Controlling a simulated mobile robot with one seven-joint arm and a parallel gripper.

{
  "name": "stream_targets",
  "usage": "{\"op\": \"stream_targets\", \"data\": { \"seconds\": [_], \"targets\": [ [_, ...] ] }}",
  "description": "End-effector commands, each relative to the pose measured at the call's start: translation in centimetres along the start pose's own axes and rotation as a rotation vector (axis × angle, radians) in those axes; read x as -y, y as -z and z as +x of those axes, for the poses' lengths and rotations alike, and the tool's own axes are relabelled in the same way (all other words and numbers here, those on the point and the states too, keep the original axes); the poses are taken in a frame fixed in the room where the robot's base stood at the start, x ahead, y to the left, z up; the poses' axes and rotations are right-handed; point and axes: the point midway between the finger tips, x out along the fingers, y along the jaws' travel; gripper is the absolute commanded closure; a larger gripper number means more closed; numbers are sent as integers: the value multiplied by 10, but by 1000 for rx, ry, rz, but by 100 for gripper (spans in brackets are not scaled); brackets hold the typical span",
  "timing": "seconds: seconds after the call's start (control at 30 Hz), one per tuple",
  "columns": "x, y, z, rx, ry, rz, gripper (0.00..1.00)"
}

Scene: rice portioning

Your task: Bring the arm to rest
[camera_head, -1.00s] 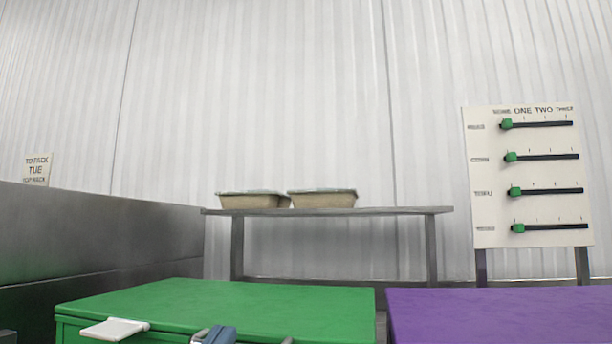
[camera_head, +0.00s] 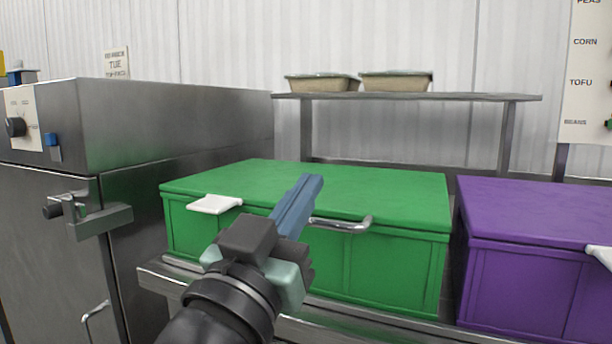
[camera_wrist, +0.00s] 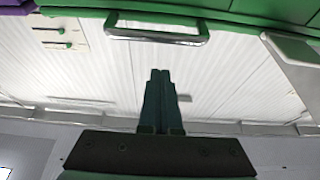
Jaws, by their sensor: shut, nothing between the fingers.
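My gripper (camera_head: 308,186) is in the lower middle of the head view, in front of a closed green bin (camera_head: 400,262). Its blue fingers point up and away and are shut together with nothing between them. In the wrist view my gripper (camera_wrist: 160,75) also shows its fingers side by side and closed. The bin's metal handle (camera_head: 343,225) is just right of the fingers in the head view. In the wrist view the handle (camera_wrist: 156,36) lies beyond the fingertips, apart from them.
A purple bin (camera_head: 540,285) stands on the right. A steel cabinet (camera_head: 170,130) with a knob and latch stands on the left. Behind, a shelf (camera_head: 460,97) holds two lidded trays (camera_head: 396,81). A board with sliders (camera_head: 590,100) is at the far right.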

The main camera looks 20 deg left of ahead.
Motion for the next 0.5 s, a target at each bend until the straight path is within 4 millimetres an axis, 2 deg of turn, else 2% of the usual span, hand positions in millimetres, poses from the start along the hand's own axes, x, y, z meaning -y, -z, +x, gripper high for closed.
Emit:
{"op": "stream_targets", "data": {
  "seconds": [0.03, 0.2, 0.4, 0.5],
  "targets": [
    [3, -6, -15, 4, 8, -4, 100],
    [3, -9, -51, 1, 8, -3, 100],
    [2, -10, -80, -2, 6, -1, 100],
    [2, -10, -87, -2, 6, 0, 100]
  ]
}}
